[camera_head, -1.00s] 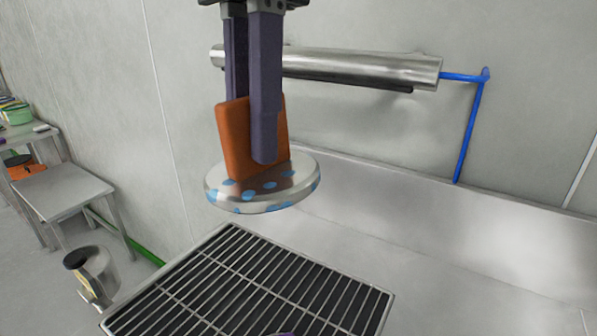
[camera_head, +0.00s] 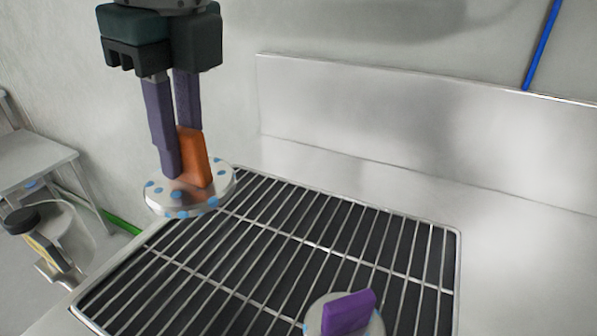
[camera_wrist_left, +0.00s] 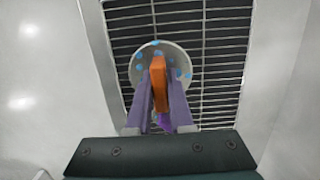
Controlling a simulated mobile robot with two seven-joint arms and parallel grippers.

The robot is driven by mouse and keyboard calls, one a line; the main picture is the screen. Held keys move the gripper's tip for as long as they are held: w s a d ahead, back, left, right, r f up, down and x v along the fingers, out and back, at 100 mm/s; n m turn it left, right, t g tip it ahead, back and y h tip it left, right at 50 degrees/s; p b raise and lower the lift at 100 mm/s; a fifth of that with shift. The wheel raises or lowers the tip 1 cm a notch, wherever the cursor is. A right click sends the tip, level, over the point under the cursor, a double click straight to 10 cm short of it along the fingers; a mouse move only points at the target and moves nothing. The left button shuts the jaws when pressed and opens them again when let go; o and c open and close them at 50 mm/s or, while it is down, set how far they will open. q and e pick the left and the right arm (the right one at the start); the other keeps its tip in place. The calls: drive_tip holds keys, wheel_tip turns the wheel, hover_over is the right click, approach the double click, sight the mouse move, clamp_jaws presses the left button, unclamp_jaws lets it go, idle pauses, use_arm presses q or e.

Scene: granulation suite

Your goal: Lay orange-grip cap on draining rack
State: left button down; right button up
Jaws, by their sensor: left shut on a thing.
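The orange-grip cap (camera_head: 190,197) is a round metal disc with blue dots and an upright orange grip (camera_head: 194,158). My left gripper (camera_head: 184,170) points down and is shut on the orange grip. The cap hangs over the far left part of the draining rack (camera_head: 300,240), a wire grid over a dark recess. I cannot tell whether the cap touches the bars. In the left wrist view the cap (camera_wrist_left: 178,52) shows beyond the fingers, with the rack (camera_wrist_left: 217,70) behind it. My right gripper is not in view.
A purple-grip cap (camera_head: 347,313) lies on the near right part of the rack. A metal backsplash (camera_head: 420,130) stands behind the rack. A metal table (camera_head: 35,158) and a dark-topped container (camera_head: 35,235) are at the left. The middle of the rack is clear.

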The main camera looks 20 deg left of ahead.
use_arm(q)
wheel_tip(320, 180, down, 14)
drive_tip(key=shift+f+b, duration=0.25)
drive_tip(key=shift+b, duration=0.65)
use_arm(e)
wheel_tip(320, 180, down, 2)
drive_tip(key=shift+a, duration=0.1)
use_arm(q)
drive_tip(key=shift+f, duration=0.15)
drive_tip(key=c, duration=0.8)
unclamp_jaws()
